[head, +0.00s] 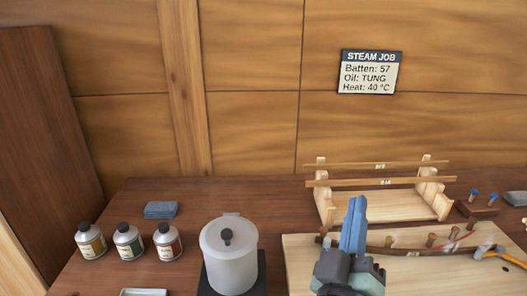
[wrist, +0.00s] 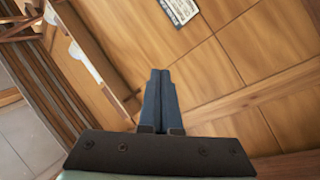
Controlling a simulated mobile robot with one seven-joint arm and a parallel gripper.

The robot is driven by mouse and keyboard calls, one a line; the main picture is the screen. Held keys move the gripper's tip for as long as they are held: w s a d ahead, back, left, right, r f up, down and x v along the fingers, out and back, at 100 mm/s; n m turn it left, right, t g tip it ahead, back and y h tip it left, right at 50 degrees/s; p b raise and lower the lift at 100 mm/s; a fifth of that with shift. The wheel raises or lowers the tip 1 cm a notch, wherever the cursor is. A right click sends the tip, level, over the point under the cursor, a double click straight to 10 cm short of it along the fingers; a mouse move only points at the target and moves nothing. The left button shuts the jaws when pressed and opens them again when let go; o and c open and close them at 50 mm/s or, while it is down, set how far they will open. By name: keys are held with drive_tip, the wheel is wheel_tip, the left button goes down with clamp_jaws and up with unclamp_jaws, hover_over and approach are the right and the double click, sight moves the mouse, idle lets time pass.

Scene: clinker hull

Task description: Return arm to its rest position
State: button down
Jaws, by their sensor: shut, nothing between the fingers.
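My gripper (head: 354,226) is raised over the bench at the lower middle of the head view, in front of the wooden rack. Its blue fingers are pressed together and hold nothing. In the wrist view the gripper (wrist: 159,84) is also shut, its fingers against a background of wood-panelled wall. The sign (wrist: 180,10) shows near the top of that view. In the head view the sign (head: 370,72) reads "STEAM JOB, Batten: 57, Oil: TUNG, Heat: 40 °C".
A wooden rack (head: 392,207) bears thin battens. A pale board (head: 300,262) carries a curved dark strip and pegs. A lidded pot (head: 230,262) stands on a dark plate. Space above the bench is clear.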

drive_tip(key=s+a+r+m+t+y, duration=0.1)
drive_tip(key=s+a+r+t+y, duration=0.1)
drive_tip(key=r, duration=0.8)
drive_tip(key=s+a+r+m+t+y, duration=0.1)
drive_tip(key=s+a+r+t+y, duration=0.2)
drive_tip(key=s+a+r, duration=0.2)
drive_tip(key=s+a+r+m+t+y, duration=0.1)
drive_tip(key=a+r, duration=0.5)
drive_tip(key=r, duration=0.8)
drive_tip(key=s+t+y, duration=0.1)
drive_tip(key=s, duration=0.1)
drive_tip(key=shift+s+a+r+m+t+y, duration=0.3)
drive_tip(key=shift+a+m, duration=0.1)
drive_tip(key=shift+d, duration=0.1)
